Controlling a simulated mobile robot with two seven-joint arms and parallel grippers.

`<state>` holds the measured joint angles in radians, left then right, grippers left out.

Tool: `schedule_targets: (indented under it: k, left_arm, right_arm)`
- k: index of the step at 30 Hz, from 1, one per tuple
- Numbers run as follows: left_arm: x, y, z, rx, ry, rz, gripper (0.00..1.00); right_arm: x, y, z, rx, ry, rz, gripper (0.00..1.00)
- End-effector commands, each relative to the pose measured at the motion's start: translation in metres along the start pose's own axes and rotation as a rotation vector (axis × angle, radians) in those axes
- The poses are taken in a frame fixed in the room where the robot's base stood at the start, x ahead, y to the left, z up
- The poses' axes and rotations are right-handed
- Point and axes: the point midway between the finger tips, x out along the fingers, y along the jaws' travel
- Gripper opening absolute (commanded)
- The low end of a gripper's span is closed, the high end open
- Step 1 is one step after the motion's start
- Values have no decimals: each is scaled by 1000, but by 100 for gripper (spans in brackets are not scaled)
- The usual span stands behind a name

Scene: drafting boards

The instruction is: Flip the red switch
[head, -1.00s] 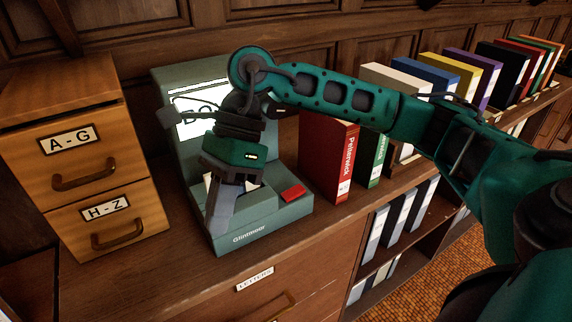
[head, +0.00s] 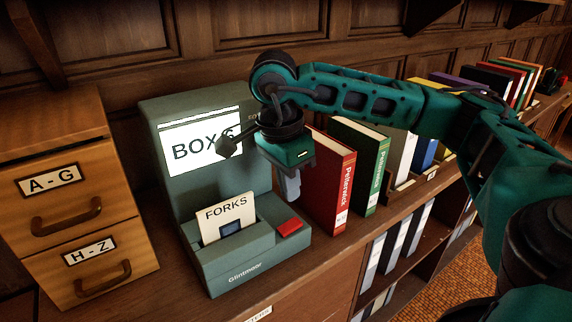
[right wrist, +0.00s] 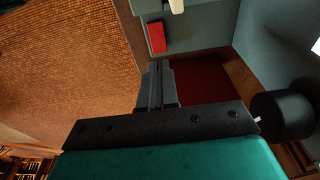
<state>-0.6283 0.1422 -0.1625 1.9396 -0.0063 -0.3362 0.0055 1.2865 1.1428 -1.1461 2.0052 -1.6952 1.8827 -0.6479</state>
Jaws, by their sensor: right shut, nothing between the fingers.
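The red switch (head: 290,228) is a small flat red rocker on the right front of a grey-green machine (head: 262,262) marked "Glintmoor". It also shows in the right wrist view (right wrist: 156,37), just beyond the fingers. My right gripper (head: 290,196) is shut and empty. It hangs pointing down, above and behind the switch, and looks apart from it. Its fingers also show in the right wrist view (right wrist: 160,70). The machine's screen (head: 200,145) reads "BOX" with the rest partly hidden by my wrist. A card (head: 225,212) reading "FORKS" stands in its slot. My left gripper is not in view.
A wooden two-drawer cabinet (head: 115,222) stands left of the machine. A red binder (head: 330,185) and a green binder (head: 374,170) stand close on the right, with more binders beyond. Shelves with binders are below the top.

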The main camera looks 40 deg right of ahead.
Motion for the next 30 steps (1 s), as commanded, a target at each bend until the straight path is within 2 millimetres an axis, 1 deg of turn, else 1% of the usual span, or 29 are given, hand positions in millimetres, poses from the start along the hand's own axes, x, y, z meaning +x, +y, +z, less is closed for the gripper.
schedule_targets:
  k: [1,3,6,10,15,25,28,30]
  left_arm:
    - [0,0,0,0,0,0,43]
    - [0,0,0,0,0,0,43]
    - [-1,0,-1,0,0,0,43]
    - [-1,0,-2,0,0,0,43]
    - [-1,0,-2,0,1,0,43]
    - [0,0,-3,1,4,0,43]
    - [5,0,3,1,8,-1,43]
    - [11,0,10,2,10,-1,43]
  right_arm:
    - [12,1,0,1,2,5,0]
    - [25,1,0,1,2,4,0]
    - [41,1,0,0,1,3,0]
    - [55,0,0,0,-1,2,0]
    - [63,0,0,0,-1,0,0]
    - [64,0,0,1,-4,0,0]
    - [71,0,-1,5,-35,3,0]
    - [78,0,-3,6,-79,5,0]
